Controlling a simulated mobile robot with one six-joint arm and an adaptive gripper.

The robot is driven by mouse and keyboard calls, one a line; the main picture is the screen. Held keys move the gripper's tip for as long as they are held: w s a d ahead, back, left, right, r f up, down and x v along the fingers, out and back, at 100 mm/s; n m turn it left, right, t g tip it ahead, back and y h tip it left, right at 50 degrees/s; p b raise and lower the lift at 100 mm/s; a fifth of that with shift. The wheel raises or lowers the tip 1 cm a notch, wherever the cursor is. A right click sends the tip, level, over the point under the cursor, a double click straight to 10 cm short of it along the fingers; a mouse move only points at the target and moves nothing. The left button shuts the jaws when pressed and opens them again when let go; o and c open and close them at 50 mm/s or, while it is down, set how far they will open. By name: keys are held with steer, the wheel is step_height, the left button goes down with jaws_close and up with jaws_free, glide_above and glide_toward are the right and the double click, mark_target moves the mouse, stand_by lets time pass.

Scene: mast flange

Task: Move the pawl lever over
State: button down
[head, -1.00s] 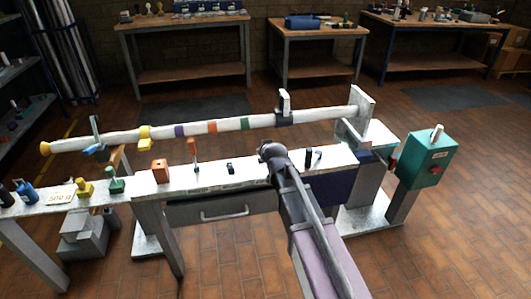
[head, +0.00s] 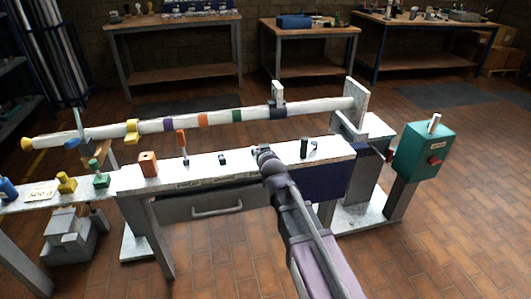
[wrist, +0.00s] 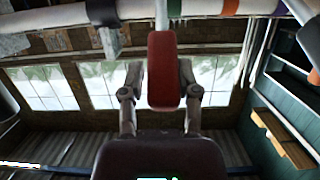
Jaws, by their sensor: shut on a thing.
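My gripper (head: 263,151) is over the front part of the white bench top in the head view, seen from behind. In the wrist view its two fingers (wrist: 161,92) stand on either side of a red handle (wrist: 164,72) and are shut on it. A pale rod (wrist: 161,14) runs from the handle toward the top of the picture. The head view hides this lever behind my gripper and wrist. Another lever with an orange handle (head: 181,138) stands upright on the bench to the left, apart from my gripper.
A long white mast (head: 100,131) with coloured bands lies behind the bench, with a dark clamp (head: 278,109) around it. A dark post (head: 304,148) is right of my gripper, and a small black block (head: 222,159) left. A teal box (head: 418,150) stands far right. An orange block (head: 148,163) is further left.

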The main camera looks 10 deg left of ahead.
steer(key=shift+s+d+f+t+b, duration=0.1)
steer(key=shift+s+f+t+b, duration=0.2)
steer(key=shift+b, duration=0.35)
steer(key=shift+s+d+f+t+b, duration=0.1)
steer(key=shift+f+t+b, duration=0.2)
steer(key=shift+f+b, duration=0.25)
steer(key=shift+r, duration=0.1)
steer(key=shift+s+a+b, duration=0.1)
steer(key=shift+a+b, duration=0.05)
steer(key=shift+b, duration=0.25)
steer(key=shift+c, duration=2.4)
jaws_free()
steer(key=shift+o, duration=0.2)
